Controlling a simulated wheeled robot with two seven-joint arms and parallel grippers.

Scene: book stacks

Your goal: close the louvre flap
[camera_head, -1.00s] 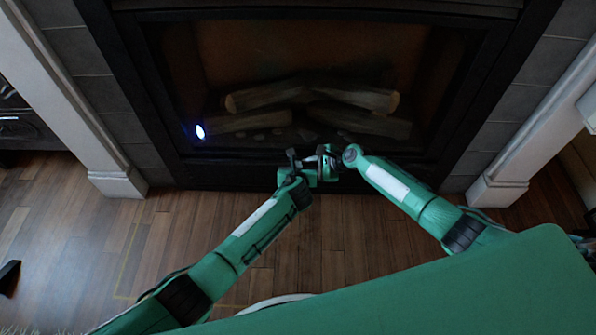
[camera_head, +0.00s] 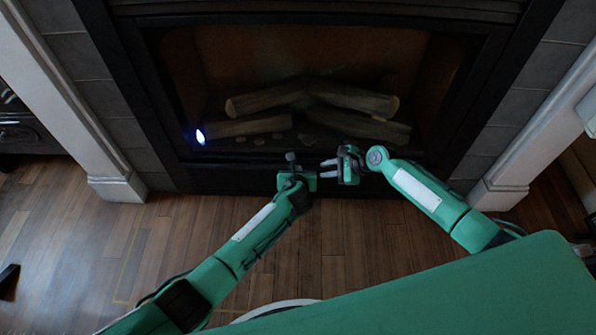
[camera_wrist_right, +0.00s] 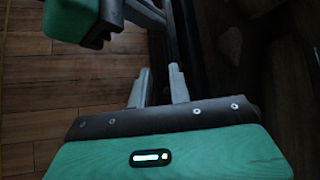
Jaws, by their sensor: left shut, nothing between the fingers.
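A dark fireplace fills the upper middle of the head view. The dark strip below its glass (camera_head: 225,180) looks like the louvre flap; it is too dark to tell how far it stands open. My left gripper (camera_head: 290,158) is shut and empty in front of the fireplace's lower edge. My right gripper (camera_head: 328,168) is just to its right, its fingers pointing left towards the left gripper, with a gap between them. In the right wrist view the right gripper's two fingers (camera_wrist_right: 160,88) stand apart with nothing between them. I cannot tell whether either gripper touches the flap.
Logs (camera_head: 310,98) lie behind the fireplace glass, and a blue-white light spot (camera_head: 200,136) shows at its left. White pillars (camera_head: 115,188) flank the fireplace on both sides. The wooden floor (camera_head: 350,240) is bare in front of it.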

